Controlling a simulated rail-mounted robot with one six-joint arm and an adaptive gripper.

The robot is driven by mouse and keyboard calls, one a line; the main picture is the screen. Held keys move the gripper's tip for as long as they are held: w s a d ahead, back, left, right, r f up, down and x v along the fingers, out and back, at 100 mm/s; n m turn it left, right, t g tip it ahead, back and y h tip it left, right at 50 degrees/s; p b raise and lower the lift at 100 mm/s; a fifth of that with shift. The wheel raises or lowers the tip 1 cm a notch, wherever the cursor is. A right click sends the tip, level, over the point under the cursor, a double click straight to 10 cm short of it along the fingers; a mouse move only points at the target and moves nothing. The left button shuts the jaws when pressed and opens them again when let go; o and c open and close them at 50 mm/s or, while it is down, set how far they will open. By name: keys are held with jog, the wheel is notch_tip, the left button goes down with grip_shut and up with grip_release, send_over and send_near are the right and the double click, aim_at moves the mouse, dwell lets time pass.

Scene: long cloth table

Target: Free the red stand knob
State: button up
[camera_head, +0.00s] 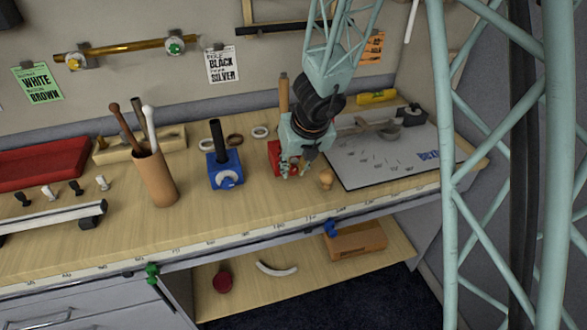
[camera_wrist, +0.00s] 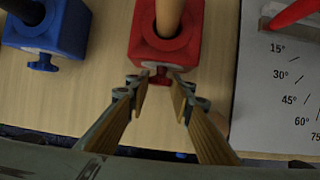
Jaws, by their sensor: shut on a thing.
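The red stand (camera_head: 273,152) stands on the wooden table with an upright wooden rod in it. It also shows at the top middle of the wrist view (camera_wrist: 190,55), with a pale plate on its front face. My gripper (camera_head: 297,174) is at the front of this stand. In the wrist view its fingertips (camera_wrist: 162,74) are at the low front of the block, shut on the red knob (camera_wrist: 161,79), which shows only partly between them. How far the knob is turned cannot be told.
A blue stand (camera_head: 226,171) with a black rod stands to the left. A small wooden piece (camera_head: 326,180) lies close to my gripper's right. A white angle board (camera_head: 390,160) lies further right. A brown cup (camera_head: 154,178) holds several tools. The table's front edge is near.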

jog(key=shift+a+h+p, duration=0.2)
jog(key=shift+h+p, duration=0.35)
jog(key=shift+h, duration=0.05)
jog(key=shift+s+a+n+t+h+p, duration=0.1)
jog(key=shift+n+t+h+p, duration=0.25)
jog(key=shift+h+p, duration=0.35)
jog(key=shift+a+f+n+t+h+p, duration=0.15)
jog(key=shift+t+h+p, duration=0.1)
jog(key=shift+h, duration=0.35)
jog(key=shift+r+n+t+h+p, duration=0.1)
jog(key=shift+t+h+p, duration=0.1)
jog(key=shift+h, duration=0.4)
jog(key=shift+f+h, duration=0.1)
jog(key=shift+h, duration=0.3)
jog(key=o, duration=0.9)
jog(key=shift+s, duration=0.1)
jog(key=shift+v, duration=6)
